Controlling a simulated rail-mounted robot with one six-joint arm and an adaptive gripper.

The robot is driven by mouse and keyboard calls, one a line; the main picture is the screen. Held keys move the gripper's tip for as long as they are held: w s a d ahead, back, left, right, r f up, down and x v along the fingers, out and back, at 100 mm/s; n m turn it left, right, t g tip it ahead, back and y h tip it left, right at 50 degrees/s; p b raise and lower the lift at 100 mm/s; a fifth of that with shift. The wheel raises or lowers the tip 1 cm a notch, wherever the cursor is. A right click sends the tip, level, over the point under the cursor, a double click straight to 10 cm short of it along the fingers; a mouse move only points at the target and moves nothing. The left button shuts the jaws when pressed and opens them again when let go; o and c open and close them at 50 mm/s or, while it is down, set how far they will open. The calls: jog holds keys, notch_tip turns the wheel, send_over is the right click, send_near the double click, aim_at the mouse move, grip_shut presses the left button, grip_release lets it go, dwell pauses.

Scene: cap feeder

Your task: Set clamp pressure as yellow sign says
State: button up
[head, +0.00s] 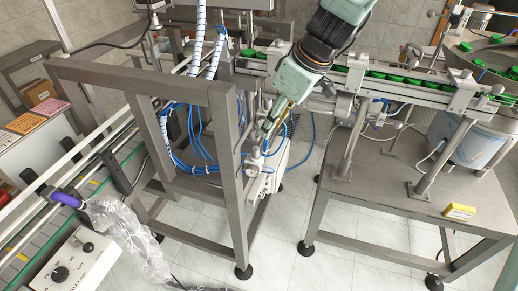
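A small yellow sign (460,211) stands on the right metal table near its front edge. Its writing is too small to read. My gripper (266,128) reaches down from the top centre, in front of the grey frame's right post. Its fingers are at or close to small silvery pneumatic fittings (254,160) beside that post. I cannot tell whether they touch or whether the fingers are open or shut. No pressure gauge or scale can be read, and I cannot tell which fitting sets the clamp pressure.
A grey metal frame (140,75) stands left of my gripper, with blue hoses (180,150) hanging inside it. A conveyor with green caps (395,78) runs behind to the right. A white control box with black knobs (78,262) is at lower left. The floor between frame and table (285,235) is clear.

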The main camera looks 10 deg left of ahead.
aim_at(257, 149)
jog(key=shift+f, duration=0.1)
dwell(0.3)
jog(key=shift+b+x, duration=0.4)
jog(key=shift+x, duration=6.4)
jog(key=c, duration=0.8)
